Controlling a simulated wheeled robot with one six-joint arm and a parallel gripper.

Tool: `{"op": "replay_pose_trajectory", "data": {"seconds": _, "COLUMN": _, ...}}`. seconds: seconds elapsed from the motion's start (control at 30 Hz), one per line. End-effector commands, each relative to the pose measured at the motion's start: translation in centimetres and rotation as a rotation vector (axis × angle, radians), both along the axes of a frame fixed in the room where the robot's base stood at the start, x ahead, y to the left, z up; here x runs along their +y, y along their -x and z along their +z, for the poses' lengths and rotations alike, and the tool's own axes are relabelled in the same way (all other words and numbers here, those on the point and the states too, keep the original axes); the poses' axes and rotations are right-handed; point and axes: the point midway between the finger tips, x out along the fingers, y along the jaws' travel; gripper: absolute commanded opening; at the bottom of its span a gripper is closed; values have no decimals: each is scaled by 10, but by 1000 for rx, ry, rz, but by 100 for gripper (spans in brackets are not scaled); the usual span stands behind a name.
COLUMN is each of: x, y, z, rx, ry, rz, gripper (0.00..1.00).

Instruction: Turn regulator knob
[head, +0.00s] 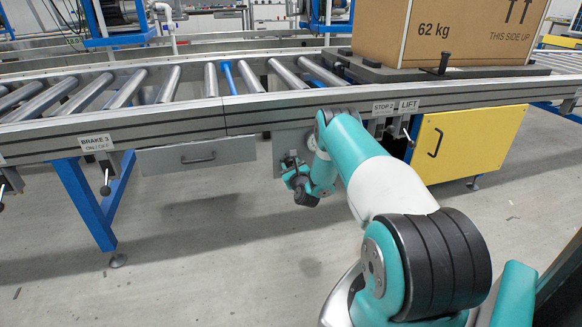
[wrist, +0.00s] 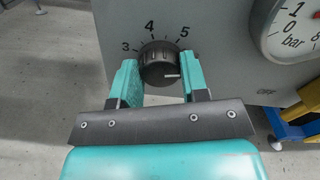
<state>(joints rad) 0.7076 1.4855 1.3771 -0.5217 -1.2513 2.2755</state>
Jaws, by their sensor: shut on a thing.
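The regulator knob (wrist: 158,62) is black and ribbed, on a grey panel (wrist: 215,35), with a scale showing 3, 4 and 5 above it. Its white mark points to the right in the wrist view, clockwise of the 5. My gripper (wrist: 159,78) is shut on the knob, with one teal finger on its left side and one on its right. In the head view my gripper (head: 289,166) reaches the small grey panel (head: 280,146) under the conveyor. The knob is hidden there.
A pressure gauge (wrist: 290,28) marked in bar sits right of the knob, partly cut off. Above are the roller conveyor (head: 130,90) and a 62 kg carton (head: 450,35). A grey drawer (head: 197,156) and a yellow cabinet (head: 465,145) flank the panel. Lever handles hang nearby.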

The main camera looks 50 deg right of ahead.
Motion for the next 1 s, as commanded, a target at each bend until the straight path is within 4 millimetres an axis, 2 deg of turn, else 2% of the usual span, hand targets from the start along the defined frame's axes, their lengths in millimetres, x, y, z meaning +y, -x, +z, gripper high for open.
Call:
{"op": "replay_pose_trajectory", "data": {"seconds": 0.13, "x": 3, "y": -4, "z": 1, "rx": -2, "ry": -1, "rz": 9, "gripper": 18}}
{"op": "replay_pose_trajectory", "data": {"seconds": 0.17, "x": 3, "y": -4, "z": 1, "rx": -2, "ry": -1, "rz": 9, "gripper": 48}}
{"op": "replay_pose_trajectory", "data": {"seconds": 0.23, "x": 3, "y": -3, "z": 1, "rx": -1, "ry": -2, "rz": 8, "gripper": 64}}
{"op": "replay_pose_trajectory", "data": {"seconds": 0.27, "x": 2, "y": -2, "z": 1, "rx": -2, "ry": -1, "rz": 7, "gripper": 66}}
{"op": "replay_pose_trajectory", "data": {"seconds": 0.67, "x": 0, "y": 5, "z": 0, "rx": 2, "ry": -1, "rz": -1, "gripper": 66}}
{"op": "replay_pose_trajectory", "data": {"seconds": 1.0, "x": 18, "y": 32, "z": 0, "rx": 3, "ry": -5, "rz": -1, "gripper": 66}}
